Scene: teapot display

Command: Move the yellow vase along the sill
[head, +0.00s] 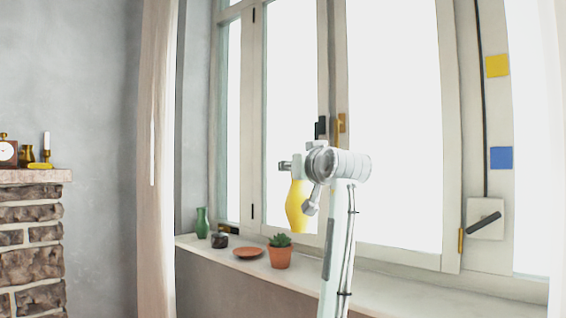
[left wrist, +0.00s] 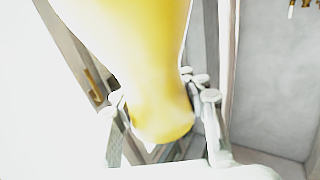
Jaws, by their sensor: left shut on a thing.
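The yellow vase (head: 297,212) hangs in front of the window, above the sill (head: 400,286) and apart from it. My left gripper (head: 299,186) is shut on the vase; its wrist hides part of the vase's upper end in the head view. In the left wrist view the vase (left wrist: 140,50) fills the upper middle, with the fingers of the gripper (left wrist: 162,105) on either side of its narrow part. My right gripper is not in view.
A potted succulent (head: 280,256) stands on the sill just below the vase. A terracotta saucer (head: 248,253), a dark pot (head: 220,240) and a green vase (head: 202,223) stand to its left. The sill right of my arm looks clear. A curtain (head: 156,200) hangs at left.

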